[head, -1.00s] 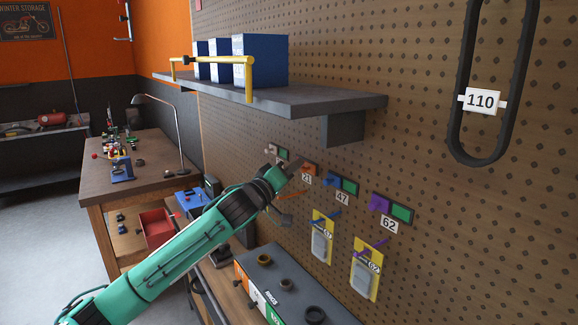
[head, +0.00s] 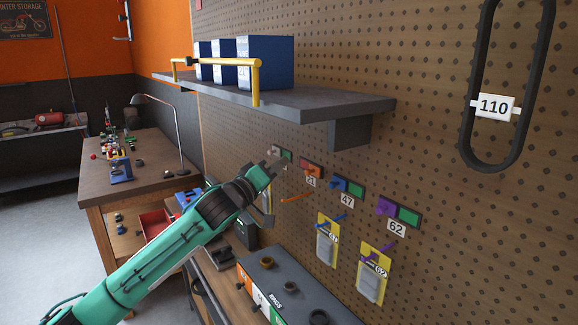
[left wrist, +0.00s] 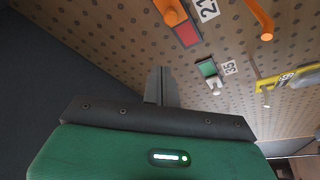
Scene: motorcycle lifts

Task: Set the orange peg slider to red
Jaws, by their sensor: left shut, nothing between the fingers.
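The orange peg slider (head: 306,169) is on the pegboard above a tag that reads 21. Its orange knob is at the left in the head view, with a red patch showing to the right. In the left wrist view, the orange knob (left wrist: 171,12) is at the top, with the red patch below it. An orange peg (head: 296,197) sticks out below the slider. My left gripper (head: 273,169) is shut and empty, left of the orange slider and apart from its knob. Its closed fingers also show in the left wrist view (left wrist: 162,86). My right gripper is out of view.
A pale-knobbed slider (left wrist: 208,69) with a green patch is close by. Blue (head: 340,183) and purple (head: 387,206) sliders are to the right, both showing green. A shelf (head: 300,105) juts out above. A grey-topped box (head: 285,283) stands below.

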